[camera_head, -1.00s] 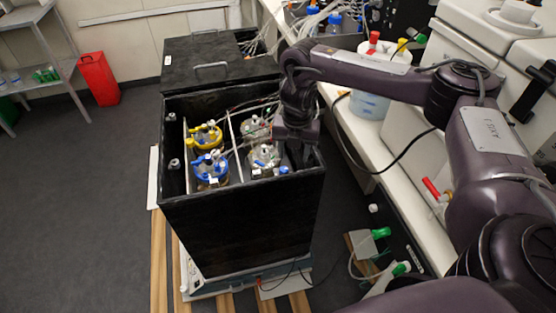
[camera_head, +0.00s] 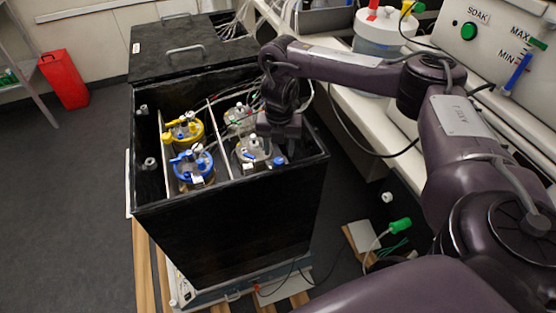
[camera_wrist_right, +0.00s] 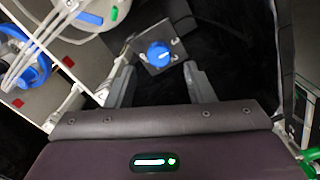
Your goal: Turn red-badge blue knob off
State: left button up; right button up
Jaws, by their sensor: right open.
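A blue round knob (camera_wrist_right: 158,54) with a white mark sits on a small grey plate in the right wrist view. It lies just ahead of and between the open fingers of my right gripper (camera_wrist_right: 160,76), with nothing held. In the head view my right gripper (camera_head: 279,145) reaches down into the black box, and a blue spot, probably the knob (camera_head: 279,160), shows beside its fingers. Two red square badges (camera_wrist_right: 68,61) show on the grey panel to the left. I cannot tell a badge on the knob's own plate. My left gripper is out of view.
The open black box (camera_head: 235,235) holds several vessels, including a yellow-topped one (camera_head: 184,131) and a blue-topped one (camera_head: 193,165), with a pale divider (camera_head: 217,140). Tubes run close to my gripper. The box walls stand around it. A white bench lies to the right.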

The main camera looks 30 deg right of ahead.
aim_at(279, 160)
jog(key=shift+f, duration=2.2)
